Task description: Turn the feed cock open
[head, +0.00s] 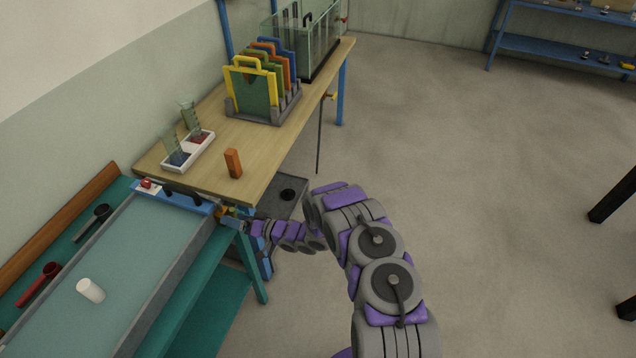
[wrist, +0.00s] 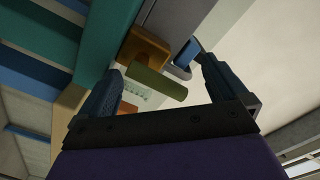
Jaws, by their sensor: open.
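The feed cock appears to be the brass-brown fitting (wrist: 143,48) with a stubby olive lever (wrist: 158,84) in the wrist view. In the head view it is a small yellowish spot (head: 222,211) at the right corner of the trough's blue end, partly hidden by my gripper. My gripper (head: 232,220) is at that corner, and in the wrist view (wrist: 160,64) its two dark blue fingers are open. The olive lever lies between the fingers, nearer the left one. I cannot tell whether either finger touches it.
The grey-walled trough (head: 182,270) stands on a teal bench at left. A wooden table (head: 262,150) holds an orange block (head: 233,163), a white tray (head: 190,158) with cylinders, a rack of coloured panels (head: 264,110) and a glass tank (head: 318,40).

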